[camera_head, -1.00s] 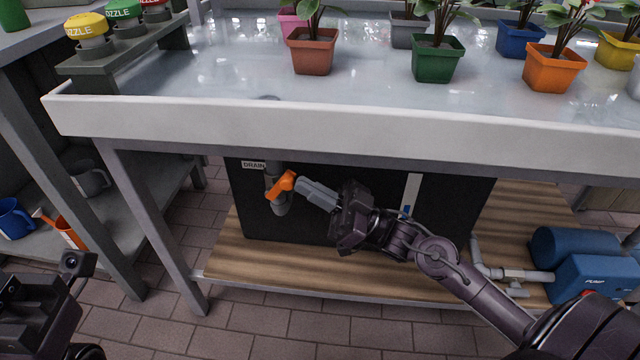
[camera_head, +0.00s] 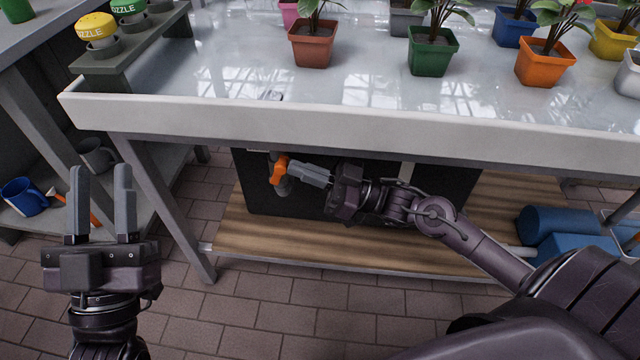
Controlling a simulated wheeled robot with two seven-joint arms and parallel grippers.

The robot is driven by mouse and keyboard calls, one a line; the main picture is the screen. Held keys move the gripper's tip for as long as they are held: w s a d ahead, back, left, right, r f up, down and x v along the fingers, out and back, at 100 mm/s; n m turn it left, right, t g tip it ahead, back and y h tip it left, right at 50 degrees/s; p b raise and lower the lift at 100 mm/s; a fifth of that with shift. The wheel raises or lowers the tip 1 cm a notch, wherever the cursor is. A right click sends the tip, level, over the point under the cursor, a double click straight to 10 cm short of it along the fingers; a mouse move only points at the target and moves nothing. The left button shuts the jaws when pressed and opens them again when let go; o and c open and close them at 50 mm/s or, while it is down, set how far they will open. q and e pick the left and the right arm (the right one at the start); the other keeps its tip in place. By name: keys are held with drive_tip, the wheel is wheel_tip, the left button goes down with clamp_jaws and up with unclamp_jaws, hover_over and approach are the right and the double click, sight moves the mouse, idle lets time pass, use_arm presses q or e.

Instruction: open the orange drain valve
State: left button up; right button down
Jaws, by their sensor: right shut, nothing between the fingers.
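The orange drain valve (camera_head: 279,169) sits on a grey drain pipe (camera_head: 284,188) in front of a dark tank (camera_head: 262,205) under the bench. Its orange handle now looks close to upright. My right gripper (camera_head: 300,169) reaches in from the right, with its closed fingertips at or touching the handle's right side; exact contact cannot be made out. Nothing shows between its fingers. My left gripper (camera_head: 98,172) is at the lower left, fingers pointing up, apart and empty, far from the valve.
The white bench tray (camera_head: 330,128) overhangs the valve, with potted plants (camera_head: 432,50) on it. A bench leg (camera_head: 165,205) stands left of the valve. A wooden shelf (camera_head: 300,245) lies below, with a blue pump (camera_head: 570,235) at right. A blue mug (camera_head: 24,196) sits on the left shelf.

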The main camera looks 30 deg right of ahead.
use_arm(q)
wheel_tip(320, 180, down, 13)
drive_tip(key=w+d+g+y+p, duration=0.1)
drive_tip(key=w+g+y, duration=0.1)
drive_tip(key=g, duration=0.5)
drive_tip(key=shift+w+d+y, duration=0.2)
drive_tip(key=shift+d+y, duration=0.2)
use_arm(e)
drive_tip(key=shift+w+a+r, duration=0.2)
drive_tip(key=shift+a+r, duration=0.1)
drive_tip(key=shift+d, duration=0.1)
